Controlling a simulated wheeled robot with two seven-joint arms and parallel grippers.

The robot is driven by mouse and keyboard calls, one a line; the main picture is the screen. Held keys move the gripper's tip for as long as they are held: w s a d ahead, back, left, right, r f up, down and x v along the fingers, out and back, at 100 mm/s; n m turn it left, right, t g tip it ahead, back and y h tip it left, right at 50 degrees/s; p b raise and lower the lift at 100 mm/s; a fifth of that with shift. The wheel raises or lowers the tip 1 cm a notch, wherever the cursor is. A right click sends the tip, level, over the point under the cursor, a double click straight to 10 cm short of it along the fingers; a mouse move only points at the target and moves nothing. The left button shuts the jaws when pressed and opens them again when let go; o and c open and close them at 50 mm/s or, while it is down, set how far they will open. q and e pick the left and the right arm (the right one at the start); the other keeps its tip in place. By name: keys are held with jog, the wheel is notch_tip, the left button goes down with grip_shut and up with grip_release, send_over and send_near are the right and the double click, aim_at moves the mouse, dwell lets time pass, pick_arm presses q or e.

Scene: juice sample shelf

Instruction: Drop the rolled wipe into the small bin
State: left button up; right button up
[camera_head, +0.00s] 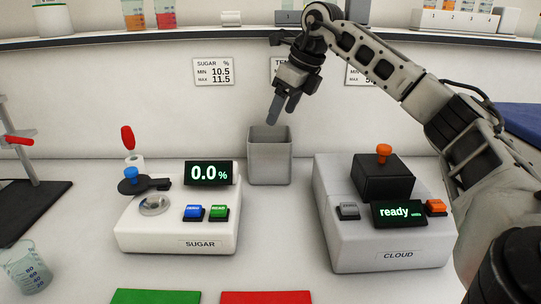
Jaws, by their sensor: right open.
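The small bin (270,160) is a grey open-topped box standing at the back of the counter, between two white instruments. My right gripper (282,107) reaches in from the right and hangs just above the bin's opening, with its fingers pointing down. It is open, and I see nothing between the fingers. I cannot make out the rolled wipe for certain; the bin's inside is mostly hidden behind its front wall. A small white piece (232,18) lies on the shelf, but I cannot tell what it is. My left gripper is out of view.
The SUGAR instrument (150,235) stands left of the bin and the CLOUD instrument (345,255) right of it. A beaker (25,265) and a dark stand base (30,212) are at far left. Green (155,297) and red (265,297) mats lie in front. A shelf (180,34) runs above.

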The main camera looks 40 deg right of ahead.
jog(key=p+v, duration=0.1)
jog(key=v, duration=1.1)
jog(key=shift+a, duration=0.1)
